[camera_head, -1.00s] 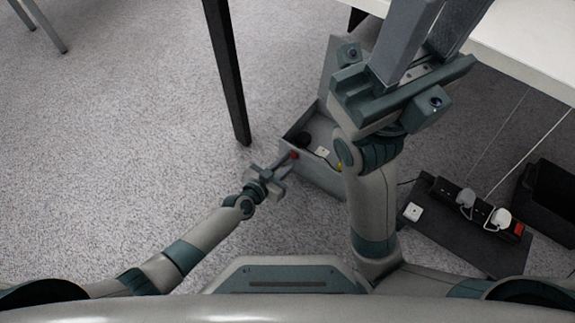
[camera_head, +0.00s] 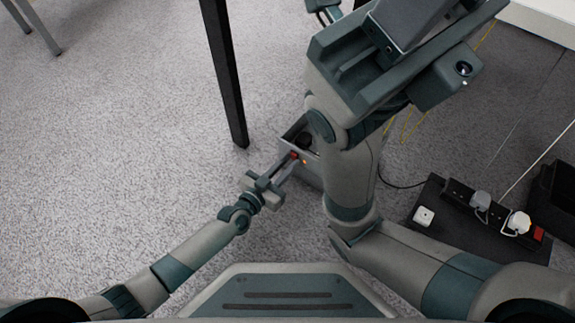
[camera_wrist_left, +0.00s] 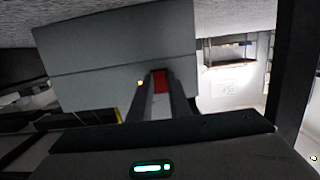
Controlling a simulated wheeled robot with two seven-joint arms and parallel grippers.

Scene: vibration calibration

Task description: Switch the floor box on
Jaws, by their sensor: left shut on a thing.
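The grey floor box (camera_head: 311,177) stands on the carpet, its lid and far side hidden behind my right arm. It has a red switch (camera_head: 293,154) at its left corner and a small lit amber light (camera_head: 305,161) beside it. My left gripper (camera_head: 288,163) is shut on the red switch. The left wrist view shows the red switch (camera_wrist_left: 160,81) between the fingers and the amber light (camera_wrist_left: 140,83) just left of them. My right gripper (camera_head: 400,50) looms large at the top, apart from the box; its fingertips are out of frame.
A black table leg (camera_head: 225,75) stands left of the box. At right, a power strip (camera_head: 492,208) with white plugs lies on a dark board (camera_head: 440,222). A yellow cable (camera_head: 408,125) runs behind my right arm.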

